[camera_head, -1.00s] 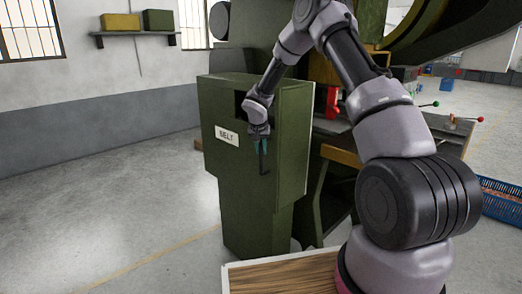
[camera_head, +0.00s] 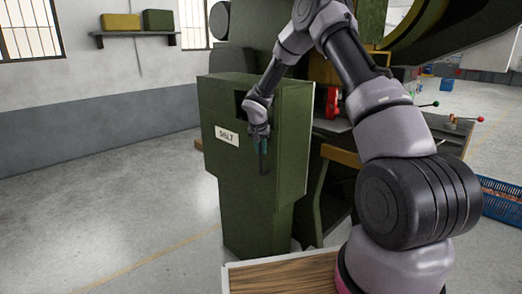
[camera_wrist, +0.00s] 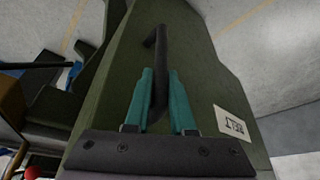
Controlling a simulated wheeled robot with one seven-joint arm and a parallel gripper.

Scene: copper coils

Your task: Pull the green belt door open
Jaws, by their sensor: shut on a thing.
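The green belt door (camera_head: 232,163) is the front panel of a green cabinet and bears a white label (camera_head: 227,135) reading BELT. It looks closed or nearly closed against the cabinet; I cannot tell if there is a gap. Its dark bar handle (camera_wrist: 160,62) runs away from my gripper in the wrist view. My gripper (camera_wrist: 157,98) has teal fingers on both sides of the handle, shut on it. In the head view my gripper (camera_head: 262,146) is at the door's right part, and hides part of the handle.
A green machine with a workbench stands right of the cabinet, with red-knobbed levers (camera_head: 480,119). A blue crate (camera_head: 501,203) is at the far right. A wooden-topped surface (camera_head: 283,274) lies at the front. The floor left of the door is clear.

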